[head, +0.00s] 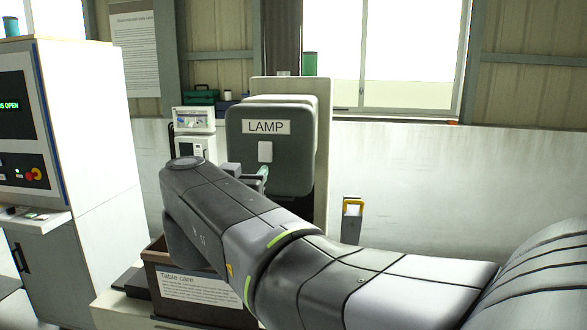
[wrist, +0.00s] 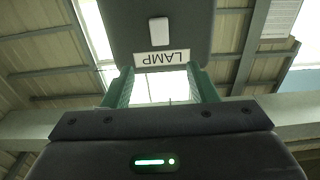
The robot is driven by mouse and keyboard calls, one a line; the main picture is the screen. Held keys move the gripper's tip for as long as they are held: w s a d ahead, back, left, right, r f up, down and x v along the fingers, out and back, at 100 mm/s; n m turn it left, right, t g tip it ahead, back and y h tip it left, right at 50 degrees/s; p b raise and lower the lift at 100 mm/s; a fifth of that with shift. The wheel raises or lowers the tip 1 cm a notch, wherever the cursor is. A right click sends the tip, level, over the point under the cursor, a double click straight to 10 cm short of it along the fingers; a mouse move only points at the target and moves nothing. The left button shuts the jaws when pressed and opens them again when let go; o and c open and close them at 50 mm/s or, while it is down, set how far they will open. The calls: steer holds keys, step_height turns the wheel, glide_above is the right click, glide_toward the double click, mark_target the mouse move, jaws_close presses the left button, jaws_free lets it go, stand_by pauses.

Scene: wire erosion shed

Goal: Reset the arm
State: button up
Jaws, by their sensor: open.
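My arm reaches in from the right of the head view and bends in front of the grey lamp box (head: 290,165), which bears a LAMP label and a small white switch (head: 265,152). My gripper (head: 262,172) shows only in small part there, just below the switch; the arm hides the rest. In the wrist view my gripper (wrist: 160,84) has its two green fingers apart with nothing between them. The LAMP label (wrist: 162,58) and white switch (wrist: 159,31) appear upside down just beyond the fingertips. I cannot tell whether the fingers touch the box.
A brown bin (head: 165,255) with a "Table care" sign stands below my arm. A white machine cabinet (head: 100,150) with a screen and buttons is at the left. White instruments (head: 193,120) stand left of the lamp box. A yellow-topped grey object (head: 352,222) is by the wall.

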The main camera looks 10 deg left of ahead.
mark_target(265, 150)
steer(key=shift+s, duration=0.35)
steer(key=w, duration=0.4)
steer(key=w+p, duration=0.1)
steer(key=w, duration=0.9)
steer(key=shift+d+r+p, duration=0.2)
steer(key=shift+r+p, duration=0.1)
steer(key=shift+r, duration=0.1)
steer(key=shift+s, duration=0.1)
